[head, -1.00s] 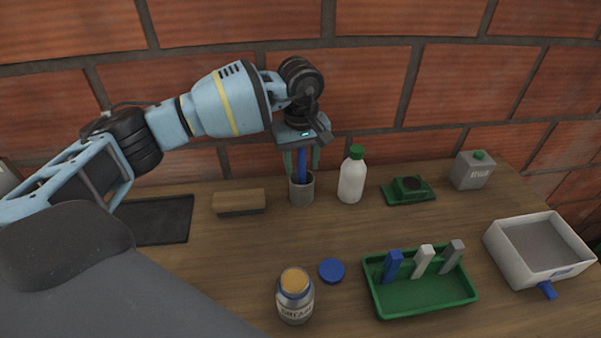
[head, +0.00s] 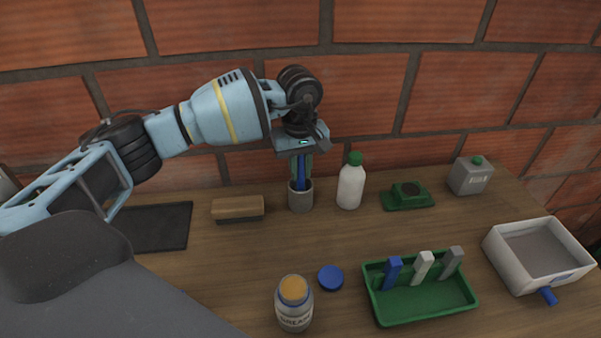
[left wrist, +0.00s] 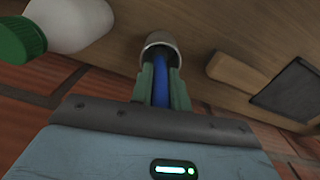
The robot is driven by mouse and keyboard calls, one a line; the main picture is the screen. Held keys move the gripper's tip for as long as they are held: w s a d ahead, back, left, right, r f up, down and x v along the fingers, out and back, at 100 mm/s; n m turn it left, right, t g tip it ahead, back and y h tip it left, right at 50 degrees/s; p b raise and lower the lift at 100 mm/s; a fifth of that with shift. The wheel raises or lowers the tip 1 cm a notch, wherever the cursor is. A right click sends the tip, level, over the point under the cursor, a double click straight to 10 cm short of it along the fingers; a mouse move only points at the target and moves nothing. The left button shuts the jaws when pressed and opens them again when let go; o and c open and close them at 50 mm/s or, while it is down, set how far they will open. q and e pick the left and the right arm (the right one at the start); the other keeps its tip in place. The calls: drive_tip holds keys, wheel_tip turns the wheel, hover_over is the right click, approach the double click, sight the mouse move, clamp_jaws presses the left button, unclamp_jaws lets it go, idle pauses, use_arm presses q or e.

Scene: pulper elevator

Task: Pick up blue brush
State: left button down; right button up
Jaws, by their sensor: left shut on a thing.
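The blue brush (head: 301,172) stands upright in a grey cup (head: 301,197) at the back of the table, near the brick wall. Only its blue handle shows; its lower end is hidden in the cup. My left gripper (head: 301,176) points down over the cup, its green fingers shut on the handle from both sides. The left wrist view also shows the blue handle (left wrist: 161,66) between the fingers (left wrist: 163,84), running into the cup (left wrist: 160,44). My right gripper is in neither view.
A white bottle with green cap (head: 350,182) stands just right of the cup. A wooden block brush (head: 237,207) lies to the left. A green tray (head: 428,306) holds upright blue, white and grey pieces. An open jar (head: 294,306) and white box (head: 495,263) stand nearer the front.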

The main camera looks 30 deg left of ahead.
use_arm(q)
wheel_tip(320, 180, up, 10)
drive_tip(key=shift+f+b, duration=0.15)
drive_tip(key=shift+b, duration=0.15)
drive_tip(key=shift+s+f, duration=0.1)
drive_tip(key=shift+f, duration=0.05)
idle(0.7)
